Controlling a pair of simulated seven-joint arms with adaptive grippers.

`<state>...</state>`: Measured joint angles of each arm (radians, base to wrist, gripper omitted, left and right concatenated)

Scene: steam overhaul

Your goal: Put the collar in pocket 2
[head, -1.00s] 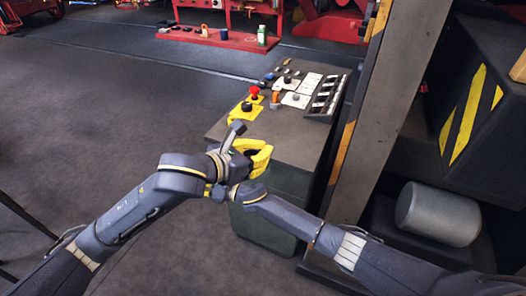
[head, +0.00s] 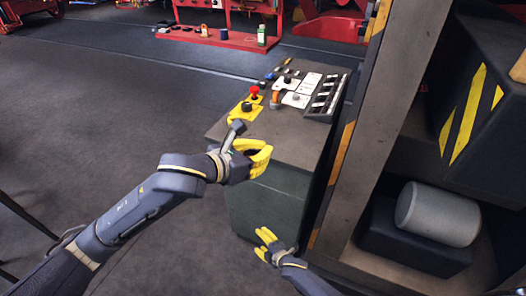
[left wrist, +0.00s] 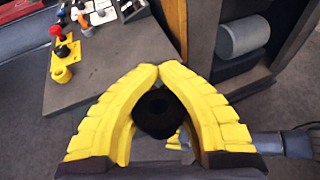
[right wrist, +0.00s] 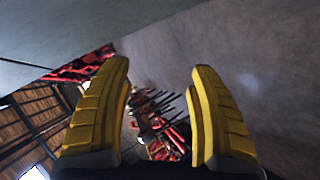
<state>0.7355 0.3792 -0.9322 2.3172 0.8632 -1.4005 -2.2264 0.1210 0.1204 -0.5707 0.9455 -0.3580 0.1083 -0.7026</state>
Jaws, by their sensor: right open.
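My left gripper (head: 262,154) is above the near end of the grey bench and looks shut on a dark, ring-like piece, which I take to be the collar. In the left wrist view its fingertips meet beyond the dark collar (left wrist: 156,112), which sits between the yellow fingers. The collar is mostly hidden in the head view. My right gripper (head: 267,246) is open and empty, low in front of the bench. Its spread fingers show in the right wrist view (right wrist: 160,85). A dark slotted rack with white labels (head: 325,96) stands at the bench's right edge. I cannot tell which place is pocket 2.
The bench (head: 290,150) carries a red knob (head: 255,90) and a dark knob on yellow plates, an orange piece (head: 276,98) and white plates. A brown post (head: 365,120) and a shelf with a grey cylinder (head: 438,213) stand to the right.

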